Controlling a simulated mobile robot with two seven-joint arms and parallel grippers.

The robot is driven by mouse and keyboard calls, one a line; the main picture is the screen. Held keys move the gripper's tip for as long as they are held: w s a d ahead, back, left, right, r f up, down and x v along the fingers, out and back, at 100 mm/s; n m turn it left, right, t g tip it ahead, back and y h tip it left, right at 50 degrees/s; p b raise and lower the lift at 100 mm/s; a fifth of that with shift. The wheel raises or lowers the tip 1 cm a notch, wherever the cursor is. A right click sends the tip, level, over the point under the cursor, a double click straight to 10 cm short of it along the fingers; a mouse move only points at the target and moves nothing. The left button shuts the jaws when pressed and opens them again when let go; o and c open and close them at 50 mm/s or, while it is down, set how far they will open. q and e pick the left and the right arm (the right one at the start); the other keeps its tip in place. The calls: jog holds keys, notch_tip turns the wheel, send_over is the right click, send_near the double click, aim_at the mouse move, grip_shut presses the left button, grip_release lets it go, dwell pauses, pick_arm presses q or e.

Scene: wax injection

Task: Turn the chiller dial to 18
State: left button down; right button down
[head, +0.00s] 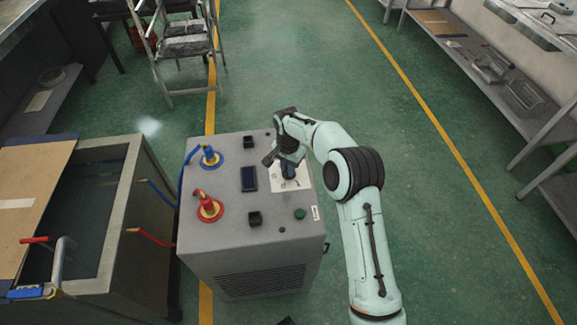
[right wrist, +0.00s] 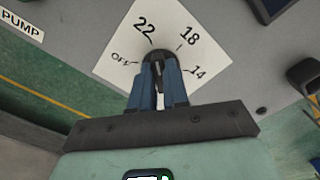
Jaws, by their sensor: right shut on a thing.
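The chiller (head: 225,240) is a grey box in the middle of the head view. Its white dial plate (head: 300,184) lies at the right of the top face, partly covered by my gripper. In the right wrist view the plate (right wrist: 125,60) shows OFF, 22, 18 and 14 around a dark dial (right wrist: 157,54). My right gripper (head: 288,170) comes down over the plate. In the wrist view its blue fingers (right wrist: 159,82) are shut on the dial from both sides. The fingers hide much of the dial, and I cannot tell which mark it points to. My left gripper is not in view.
The chiller top also carries a blue-ringed fitting (head: 211,158), a red-ringed fitting (head: 208,208), a dark display (head: 249,178) and a green button (head: 299,213). An open tank (head: 115,205) stands left. Green floor to the right is clear up to the shelves (head: 480,70).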

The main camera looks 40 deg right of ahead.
jog(key=m+p, duration=0.1)
jog(key=m, duration=0.1)
jog(key=m+p, duration=0.1)
jog(key=m, duration=0.2)
jog(key=shift+w+r+m, duration=0.15)
jog(key=shift+m, duration=0.15)
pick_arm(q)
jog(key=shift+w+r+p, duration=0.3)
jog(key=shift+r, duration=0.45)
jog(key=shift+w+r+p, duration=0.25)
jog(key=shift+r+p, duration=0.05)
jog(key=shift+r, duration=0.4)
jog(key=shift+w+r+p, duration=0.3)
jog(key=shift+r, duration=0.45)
pick_arm(e)
jog(key=shift+w+m, duration=0.1)
jog(key=shift+m, duration=2.1)
jog(key=c, duration=1.1)
grip_release()
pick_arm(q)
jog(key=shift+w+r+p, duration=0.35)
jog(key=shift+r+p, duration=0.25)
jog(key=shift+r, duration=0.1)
pick_arm(e)
notch_tip(320, 180, up, 13)
jog(key=shift+r, duration=0.1)
